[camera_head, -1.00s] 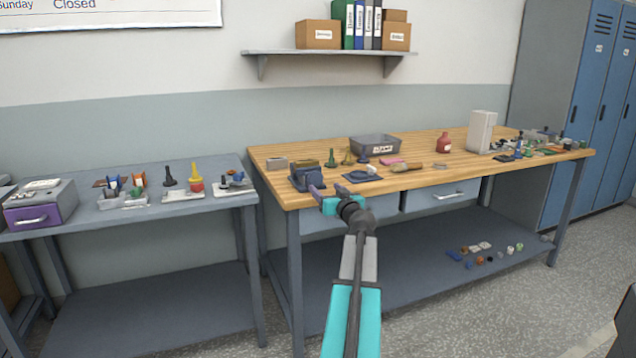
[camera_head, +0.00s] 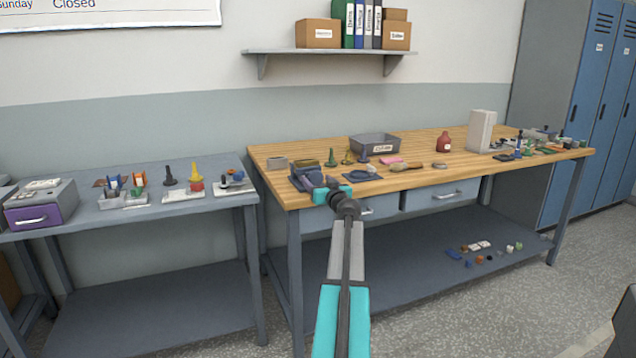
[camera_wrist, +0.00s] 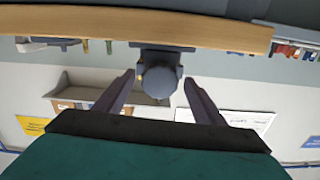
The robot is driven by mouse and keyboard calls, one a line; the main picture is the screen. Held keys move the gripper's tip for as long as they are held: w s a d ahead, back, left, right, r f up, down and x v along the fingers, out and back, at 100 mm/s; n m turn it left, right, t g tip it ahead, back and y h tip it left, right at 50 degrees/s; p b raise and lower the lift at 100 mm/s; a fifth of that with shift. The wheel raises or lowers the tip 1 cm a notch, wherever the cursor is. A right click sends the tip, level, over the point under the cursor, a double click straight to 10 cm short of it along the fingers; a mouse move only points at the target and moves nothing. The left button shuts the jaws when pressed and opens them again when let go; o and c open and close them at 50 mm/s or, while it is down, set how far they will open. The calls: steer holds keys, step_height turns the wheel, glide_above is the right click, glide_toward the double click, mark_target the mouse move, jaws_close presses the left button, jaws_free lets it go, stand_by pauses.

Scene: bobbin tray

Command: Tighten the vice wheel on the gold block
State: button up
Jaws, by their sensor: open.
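The blue-grey vice (camera_head: 302,181) stands at the left front corner of the wooden bench, with the gold block (camera_head: 307,163) at its top. My gripper (camera_head: 330,184) is at the front of the vice, at the bench edge. In the wrist view, which is upside down, the dark round vice wheel (camera_wrist: 160,80) sits between the two fingers of my gripper (camera_wrist: 158,77). The fingers are open, one on each side, with a visible gap to the wheel. The gold block is not clear in the wrist view.
The wooden bench's front edge (camera_wrist: 215,38) runs close by the wheel. A blue dish on a mat (camera_head: 362,176), a green funnel-like piece (camera_head: 331,158) and a grey bin (camera_head: 376,146) stand right of the vice. A grey side table (camera_head: 150,222) is to the left.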

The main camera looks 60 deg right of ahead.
steer(key=c, duration=1.1)
steer(key=shift+o, duration=0.2)
steer(key=shift+f+m+b, duration=0.1)
steer(key=shift+m+b, duration=0.5)
steer(key=shift+b, duration=0.05)
steer(key=shift+m+b, duration=0.55)
steer(key=shift+m, duration=0.25)
steer(key=shift+m+b, duration=0.55)
steer(key=shift+m, duration=0.95)
